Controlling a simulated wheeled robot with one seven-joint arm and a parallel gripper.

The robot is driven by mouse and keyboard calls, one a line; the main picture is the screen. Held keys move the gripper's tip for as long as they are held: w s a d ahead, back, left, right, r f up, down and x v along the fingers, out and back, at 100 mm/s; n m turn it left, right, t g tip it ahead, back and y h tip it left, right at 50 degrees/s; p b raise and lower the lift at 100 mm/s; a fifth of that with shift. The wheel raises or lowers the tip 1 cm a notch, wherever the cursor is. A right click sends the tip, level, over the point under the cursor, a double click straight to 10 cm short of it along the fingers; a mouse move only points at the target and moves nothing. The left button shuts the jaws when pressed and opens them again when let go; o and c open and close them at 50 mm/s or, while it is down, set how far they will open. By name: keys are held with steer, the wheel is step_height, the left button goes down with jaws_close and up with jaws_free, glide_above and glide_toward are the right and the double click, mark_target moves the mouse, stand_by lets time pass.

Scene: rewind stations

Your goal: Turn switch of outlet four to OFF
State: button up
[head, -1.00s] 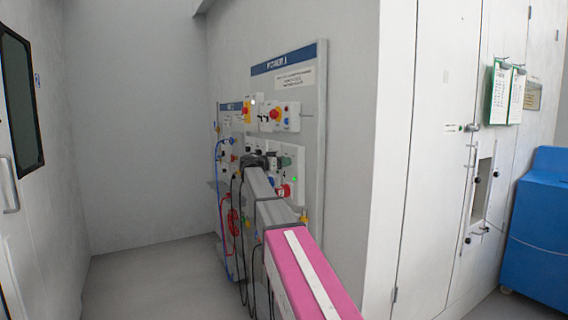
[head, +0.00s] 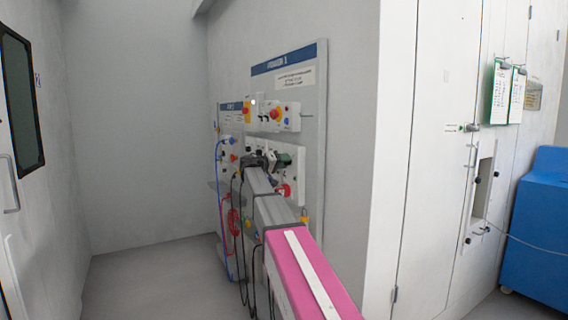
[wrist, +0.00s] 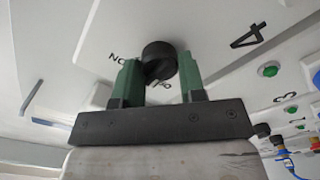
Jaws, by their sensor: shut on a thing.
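In the wrist view my gripper (wrist: 160,80) has its two green fingers closed around a black rotary switch knob (wrist: 159,58) on a white outlet panel (wrist: 130,35). Letters beside the knob, partly covered by the fingers, look like part of the ON/OFF marking. A large "4" (wrist: 247,36) is printed to the right of the knob. A green lamp (wrist: 268,69) sits below the "4". In the head view my gripper (head: 282,160) is at the wall board, and my arm hides much of the outlet row.
The wall board (head: 313,130) carries red and yellow stop buttons (head: 275,114) and hanging cables (head: 221,180). A padlock (head: 304,217) hangs near my arm. A blue cabinet (head: 540,220) stands at the right. The floor at the left is clear.

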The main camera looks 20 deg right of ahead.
steer(key=shift+f+n, duration=0.1)
steer(key=shift+n, duration=3.7)
steer(key=o, duration=0.9)
steer(key=v, duration=1)
steer(key=shift+a, duration=0.35)
